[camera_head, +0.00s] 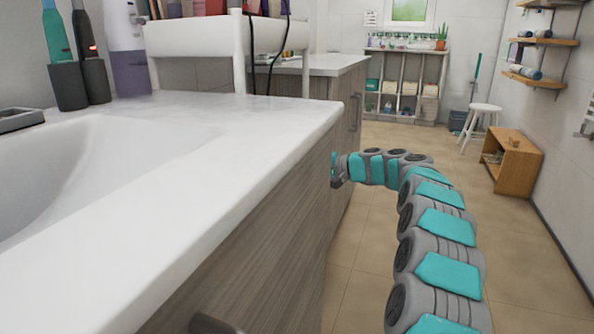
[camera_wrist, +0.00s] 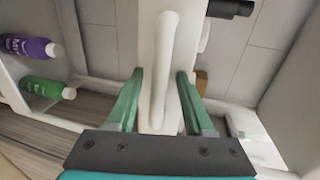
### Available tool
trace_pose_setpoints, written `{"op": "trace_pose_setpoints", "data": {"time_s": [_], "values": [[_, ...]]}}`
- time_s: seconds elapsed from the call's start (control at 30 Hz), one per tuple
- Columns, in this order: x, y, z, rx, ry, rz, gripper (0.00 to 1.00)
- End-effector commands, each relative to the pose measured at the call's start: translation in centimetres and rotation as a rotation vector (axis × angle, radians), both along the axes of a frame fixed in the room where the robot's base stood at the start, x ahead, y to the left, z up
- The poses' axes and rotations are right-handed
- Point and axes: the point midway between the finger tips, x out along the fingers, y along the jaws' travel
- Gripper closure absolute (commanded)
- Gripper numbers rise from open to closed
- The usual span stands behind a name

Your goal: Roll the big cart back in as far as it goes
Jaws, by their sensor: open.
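The big cart (camera_head: 195,38) appears to be the white unit standing in the gap between the near sink counter and the far cabinet. Its top shows in the head view with several things on it; the counter hides its lower part. In the wrist view its white front panel (camera_wrist: 142,60) carries a long white bar handle (camera_wrist: 165,60). My gripper (camera_wrist: 158,100) is open, with one green finger on each side of the handle. I cannot tell whether either finger touches it. In the head view my gripper (camera_head: 335,170) is small, at the counter's front edge.
The white sink counter (camera_head: 200,160) fills the left. The far cabinet (camera_head: 350,85) stands beyond the cart. The tiled floor (camera_head: 520,250) is open; a wooden shelf unit (camera_head: 515,160) and white stool (camera_head: 480,115) stand right.

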Motion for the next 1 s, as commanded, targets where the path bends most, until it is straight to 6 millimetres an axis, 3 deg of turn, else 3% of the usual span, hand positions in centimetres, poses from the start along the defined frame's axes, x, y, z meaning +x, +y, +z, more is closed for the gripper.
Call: {"op": "trace_pose_setpoints", "data": {"time_s": [0.17,0.53,1.0], "values": [[-0.4,-1.3,0.3,0.000,0.000,-0.001,0.48],[-2.0,-6.6,1.5,0.001,-0.001,-0.003,0.48],[-2.3,-7.2,1.5,0.000,0.000,-0.001,0.48]]}}
